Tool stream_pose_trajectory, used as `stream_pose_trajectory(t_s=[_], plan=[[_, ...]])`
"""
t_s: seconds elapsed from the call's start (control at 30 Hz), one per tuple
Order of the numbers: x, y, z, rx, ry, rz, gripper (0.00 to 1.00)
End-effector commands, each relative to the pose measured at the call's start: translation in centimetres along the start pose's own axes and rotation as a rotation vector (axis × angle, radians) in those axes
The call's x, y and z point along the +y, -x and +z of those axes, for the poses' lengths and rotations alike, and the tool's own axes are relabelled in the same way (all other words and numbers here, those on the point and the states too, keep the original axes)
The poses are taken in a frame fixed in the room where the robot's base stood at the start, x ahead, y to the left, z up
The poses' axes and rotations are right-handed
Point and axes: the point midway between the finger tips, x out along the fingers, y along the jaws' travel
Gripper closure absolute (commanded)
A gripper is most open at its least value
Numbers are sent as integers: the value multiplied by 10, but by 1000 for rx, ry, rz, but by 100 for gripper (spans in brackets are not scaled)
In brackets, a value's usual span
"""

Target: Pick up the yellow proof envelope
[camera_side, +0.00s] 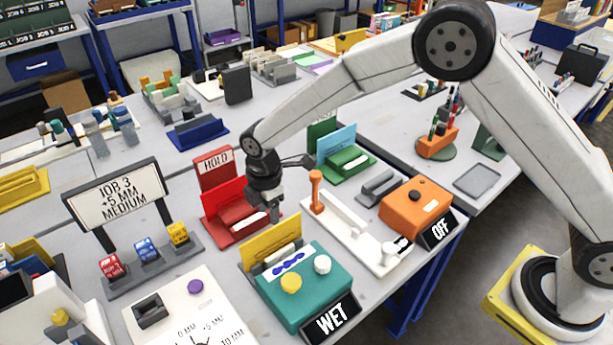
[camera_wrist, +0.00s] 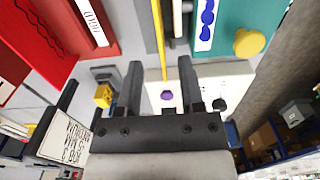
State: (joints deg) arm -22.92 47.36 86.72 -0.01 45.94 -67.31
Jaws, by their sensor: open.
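The yellow proof envelope (camera_side: 270,243) stands upright in a grey holder (camera_side: 247,278) behind the teal box marked WET (camera_side: 303,287). In the wrist view the envelope (camera_wrist: 158,35) shows edge-on as a thin yellow strip, lined up with the gap between my fingers. My gripper (camera_side: 264,208) points down, just above and behind the envelope in the side view. In the wrist view its two fingers (camera_wrist: 160,72) are apart, and nothing is held.
The red HOLD stand (camera_side: 217,168) with a red envelope is close behind and left of my gripper. A white tray with an orange lever (camera_side: 316,192) is on the right. The JOB 3 sign (camera_side: 116,198) and coloured blocks (camera_side: 146,249) stand left.

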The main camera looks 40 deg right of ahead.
Motion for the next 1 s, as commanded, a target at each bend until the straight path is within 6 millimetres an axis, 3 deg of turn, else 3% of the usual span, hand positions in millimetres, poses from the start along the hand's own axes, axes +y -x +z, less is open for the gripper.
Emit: stream_pose_trajectory(t_s=[0.4,0.73,1.0], plan=[[0,-24,1,-1,-3,-1,51],[0,-31,1,0,-4,0,51],[1,-59,2,-1,-4,-2,51]])
